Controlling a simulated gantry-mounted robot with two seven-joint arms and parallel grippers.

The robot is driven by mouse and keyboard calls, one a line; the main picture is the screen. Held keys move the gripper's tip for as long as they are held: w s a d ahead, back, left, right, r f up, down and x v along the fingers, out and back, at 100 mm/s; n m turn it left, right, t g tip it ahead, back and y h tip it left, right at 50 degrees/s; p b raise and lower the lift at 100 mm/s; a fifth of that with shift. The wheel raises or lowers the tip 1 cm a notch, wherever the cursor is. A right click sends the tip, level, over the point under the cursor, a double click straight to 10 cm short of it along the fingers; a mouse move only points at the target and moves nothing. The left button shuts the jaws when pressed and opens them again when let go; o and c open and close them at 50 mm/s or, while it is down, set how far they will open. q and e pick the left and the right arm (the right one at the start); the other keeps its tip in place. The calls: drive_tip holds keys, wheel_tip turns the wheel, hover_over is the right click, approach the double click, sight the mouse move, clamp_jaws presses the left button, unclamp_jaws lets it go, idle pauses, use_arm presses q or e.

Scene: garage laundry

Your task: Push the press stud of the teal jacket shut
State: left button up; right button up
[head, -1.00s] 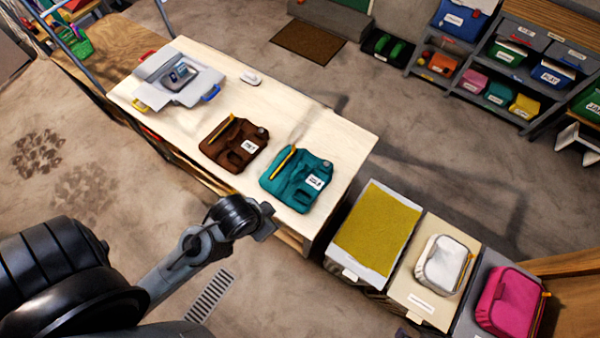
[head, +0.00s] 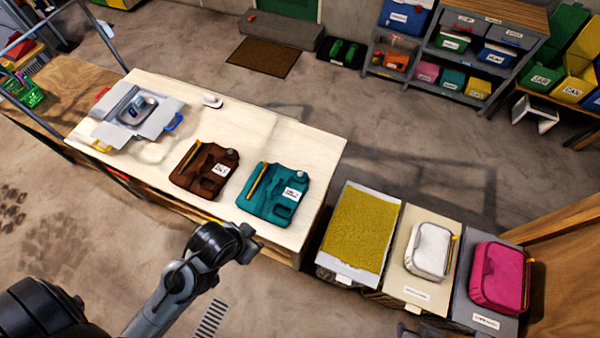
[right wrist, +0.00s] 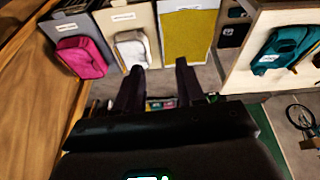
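The teal jacket (head: 284,207) lies folded on the pale worktop near its front right corner, with a white label and an orange-yellow strip on it. A small greyish round spot (head: 301,175) shows at its upper right corner; I cannot tell whether this is the press stud or whether it is shut. The jacket also shows at the right of the right wrist view (right wrist: 283,46). My left gripper (head: 253,243) is in front of the worktop, apart from the jacket; its fingers are unclear. My right gripper (right wrist: 158,72) is open and empty, away from the jacket.
A brown folded garment (head: 190,180) lies left of the teal one. A grey open container (head: 112,133) and a small white object (head: 212,101) are farther back. Bins with a yellow top (head: 352,236), a white bag (head: 430,250) and a pink bag (head: 490,275) stand to the right.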

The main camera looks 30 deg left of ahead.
clamp_jaws()
idle(1.5)
